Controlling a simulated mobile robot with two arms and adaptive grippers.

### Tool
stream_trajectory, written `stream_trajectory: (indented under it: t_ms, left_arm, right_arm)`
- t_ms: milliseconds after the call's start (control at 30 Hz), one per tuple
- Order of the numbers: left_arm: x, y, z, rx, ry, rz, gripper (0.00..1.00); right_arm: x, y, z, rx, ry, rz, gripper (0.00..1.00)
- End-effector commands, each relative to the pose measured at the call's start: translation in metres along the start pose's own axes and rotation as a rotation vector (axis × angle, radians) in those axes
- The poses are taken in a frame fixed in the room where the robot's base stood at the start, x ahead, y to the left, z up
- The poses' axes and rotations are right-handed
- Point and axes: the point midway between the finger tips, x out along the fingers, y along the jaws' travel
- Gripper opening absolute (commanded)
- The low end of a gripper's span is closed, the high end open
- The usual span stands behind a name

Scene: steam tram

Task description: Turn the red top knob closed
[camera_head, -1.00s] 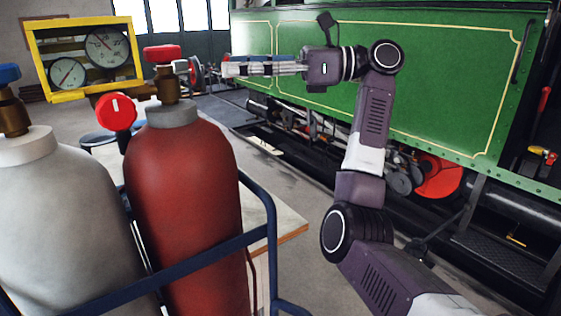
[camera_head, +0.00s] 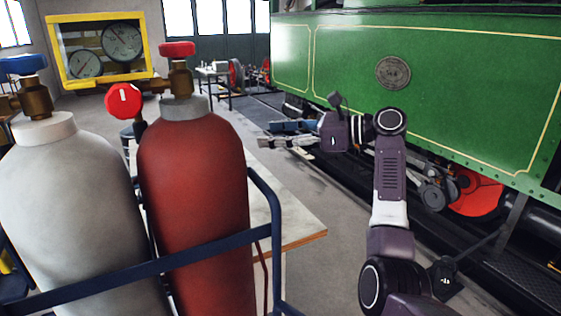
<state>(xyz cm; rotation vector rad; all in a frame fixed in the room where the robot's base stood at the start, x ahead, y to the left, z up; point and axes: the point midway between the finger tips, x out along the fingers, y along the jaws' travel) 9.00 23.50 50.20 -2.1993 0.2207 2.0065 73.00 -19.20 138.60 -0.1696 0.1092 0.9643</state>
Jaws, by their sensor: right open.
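The red top knob (camera_head: 178,49) sits on the brass valve at the top of the red cylinder (camera_head: 190,170). A second red knob (camera_head: 123,101), with a white mark on its face, sits lower and to the left, facing me. My right gripper (camera_head: 262,143) points left, to the right of the red cylinder and lower in the picture than the top knob. It is open, with nothing seen between its fingers, and clear of the knob. My left gripper is not in view.
A grey cylinder (camera_head: 70,210) with a blue knob (camera_head: 22,64) stands left of the red one. A dark blue rail (camera_head: 150,268) runs in front of both. A yellow-framed gauge box (camera_head: 60,83) is behind. A table (camera_head: 300,228) and the green tram (camera_head: 440,75) lie right.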

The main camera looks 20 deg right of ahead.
Motion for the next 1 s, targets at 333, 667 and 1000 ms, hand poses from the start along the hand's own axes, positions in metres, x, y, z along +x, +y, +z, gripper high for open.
stream_trajectory:
  t_ms: [333, 667, 1000]
  left_arm:
    - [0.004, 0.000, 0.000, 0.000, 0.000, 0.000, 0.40]
    - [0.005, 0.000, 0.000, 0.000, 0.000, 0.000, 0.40]
    - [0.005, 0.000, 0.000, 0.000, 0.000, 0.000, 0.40]
  right_arm:
    - [0.020, -0.010, -0.059, -0.038, 0.070, -0.039, 0.53]
    - [0.025, -0.012, -0.078, -0.053, 0.094, -0.050, 0.53]
    - [0.025, -0.012, -0.077, -0.053, 0.093, -0.050, 0.63]
